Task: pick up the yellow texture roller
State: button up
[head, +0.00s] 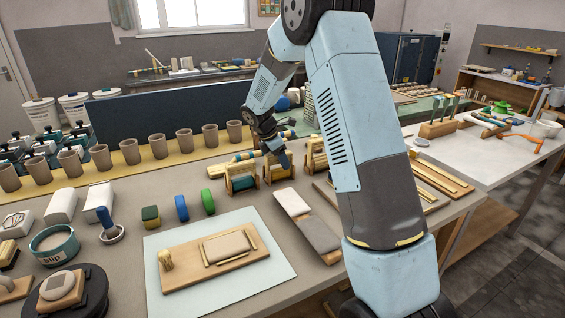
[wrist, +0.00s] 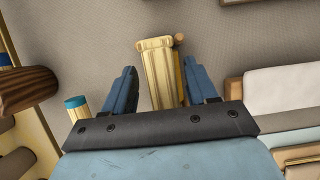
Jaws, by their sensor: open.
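The yellow texture roller (wrist: 156,72) shows in the wrist view as a pale yellow, ridged cylinder between my two blue fingers. My gripper (wrist: 160,67) is open, with a finger on either side of it and visible gaps to both. Its lower end is hidden behind the gripper body. In the head view my gripper (head: 285,160) is low over the middle wooden stand (head: 268,178) in a row of roller stands, and the roller there is mostly covered by my fingers.
Other roller stands (head: 240,182) and (head: 315,165) flank my gripper closely. A brown roller (wrist: 28,88) and a teal-ended rod (wrist: 76,103) lie left in the wrist view. A white slab (wrist: 285,85) lies right. Clay cups (head: 184,139) line the back.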

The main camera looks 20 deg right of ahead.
grip_shut()
dwell(0.4)
